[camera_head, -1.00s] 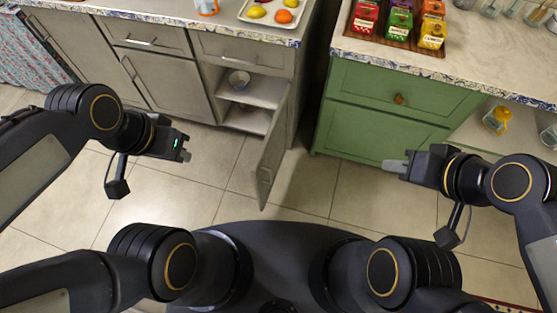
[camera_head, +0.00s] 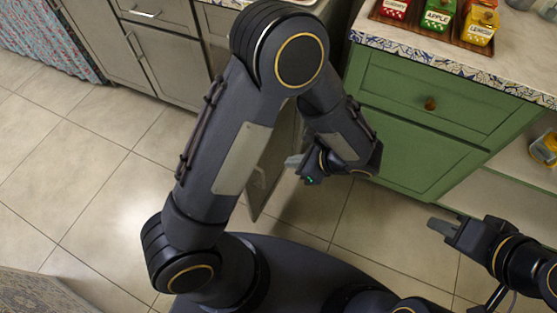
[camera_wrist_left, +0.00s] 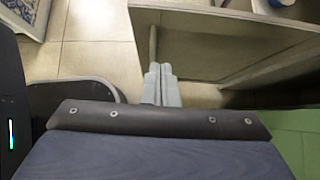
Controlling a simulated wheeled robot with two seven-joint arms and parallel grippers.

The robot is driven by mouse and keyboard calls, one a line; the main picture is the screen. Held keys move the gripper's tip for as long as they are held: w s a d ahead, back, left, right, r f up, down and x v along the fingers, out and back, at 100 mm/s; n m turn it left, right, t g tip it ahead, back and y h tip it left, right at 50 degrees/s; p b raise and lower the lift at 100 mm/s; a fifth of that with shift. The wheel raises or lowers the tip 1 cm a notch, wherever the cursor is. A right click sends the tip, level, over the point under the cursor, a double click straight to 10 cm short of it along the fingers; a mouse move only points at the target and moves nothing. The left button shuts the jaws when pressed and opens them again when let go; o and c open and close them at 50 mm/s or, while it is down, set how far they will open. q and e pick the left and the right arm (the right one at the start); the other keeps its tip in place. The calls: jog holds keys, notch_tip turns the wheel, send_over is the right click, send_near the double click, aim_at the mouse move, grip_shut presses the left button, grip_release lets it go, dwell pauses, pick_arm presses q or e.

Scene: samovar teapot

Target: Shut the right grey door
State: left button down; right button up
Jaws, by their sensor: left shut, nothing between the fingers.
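The right grey door (camera_head: 273,160) stands open, swung out from the grey cabinet into the room. My left arm hides part of it and most of the cabinet opening in the head view. My left gripper (camera_head: 293,161) is shut and empty, on the right-hand side of the door, close to its outer part. In the left wrist view the closed fingers (camera_wrist_left: 161,84) point at the door panel (camera_wrist_left: 215,45), near its bar handle (camera_wrist_left: 153,46). I cannot tell whether they touch it. My right gripper (camera_head: 440,227) is away to the right, in front of the green cabinet.
The green cabinet (camera_head: 415,135) stands just right of my left gripper, with a tray of colored boxes (camera_head: 437,20) on its counter. A yellow-topped jar (camera_head: 545,148) sits on an open shelf. The tiled floor (camera_head: 95,200) at left is clear.

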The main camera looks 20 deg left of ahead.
pick_arm(q)
jog(key=a+r+b+x, duration=0.1)
jog(key=a+r+x, duration=0.1)
jog(key=x, duration=1)
jog(key=shift+a, duration=0.15)
jog(key=shift+w+a+f, duration=0.1)
jog(key=shift+a, duration=0.05)
